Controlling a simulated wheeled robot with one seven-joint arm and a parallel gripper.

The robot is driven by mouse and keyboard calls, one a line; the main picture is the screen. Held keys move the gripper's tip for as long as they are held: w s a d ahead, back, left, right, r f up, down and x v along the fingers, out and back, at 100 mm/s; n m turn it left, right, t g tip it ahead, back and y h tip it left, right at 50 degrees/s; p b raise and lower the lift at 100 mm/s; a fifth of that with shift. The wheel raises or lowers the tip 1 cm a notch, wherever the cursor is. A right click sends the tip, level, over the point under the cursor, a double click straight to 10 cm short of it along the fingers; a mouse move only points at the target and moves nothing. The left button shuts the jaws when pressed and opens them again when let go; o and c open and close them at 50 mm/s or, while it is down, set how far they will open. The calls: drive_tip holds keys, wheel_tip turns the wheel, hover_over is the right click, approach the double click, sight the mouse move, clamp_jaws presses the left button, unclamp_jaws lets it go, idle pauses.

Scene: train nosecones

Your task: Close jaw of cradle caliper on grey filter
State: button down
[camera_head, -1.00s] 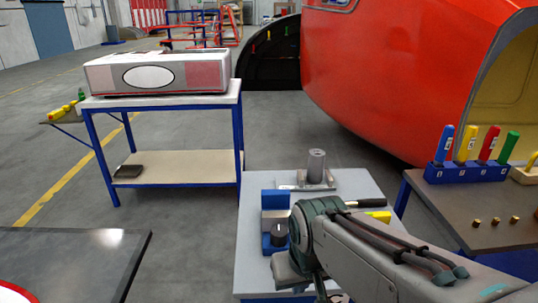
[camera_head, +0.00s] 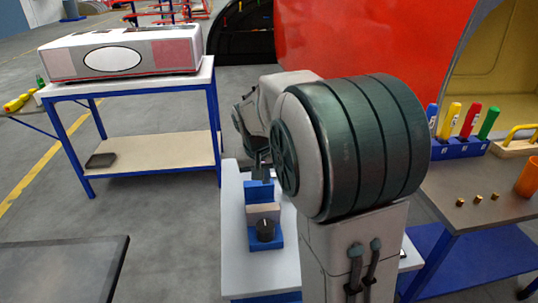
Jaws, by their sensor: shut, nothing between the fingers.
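A blue fixture (camera_head: 261,243) stands on the small light-topped table and looks like the cradle caliper. It has an upright blue block (camera_head: 259,191) at its back, a pale beige-grey block (camera_head: 263,211) in the middle and a black knob (camera_head: 265,231) in front. I cannot tell whether the pale block is the grey filter. My gripper (camera_head: 261,173) is shut and empty, just at or above the top of the upright blue block; contact is unclear. My arm covers the table's back right, where a grey cylinder on a metal plate showed earlier.
The small table (camera_head: 235,262) is bare left of the fixture. At right a dark bench (camera_head: 460,190) carries coloured-handled tools in a blue rack (camera_head: 460,148) and brass pieces. At left a blue-framed trolley (camera_head: 135,88) bears a white-and-red box (camera_head: 120,52).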

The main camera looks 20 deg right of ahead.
drive_tip(key=w+f+t+h+p, duration=0.15)
drive_tip(key=w+h, duration=0.25)
drive_tip(key=w, duration=1.2)
drive_tip(key=shift+m+g, duration=0.25)
drive_tip(key=shift+m, duration=0.05)
drive_tip(key=p+x, duration=0.1)
drive_tip(key=x, duration=0.9)
drive_tip(key=shift+w+d+p, duration=0.1)
drive_tip(key=shift+d+p, duration=0.25)
drive_tip(key=shift+p, duration=0.05)
drive_tip(key=d, duration=0.1)
drive_tip(key=d+p, duration=0.1)
drive_tip(key=d, duration=0.1)
drive_tip(key=shift+s+d+r, duration=0.15)
drive_tip(key=shift+s, duration=0.25)
drive_tip(key=shift+d, duration=0.25)
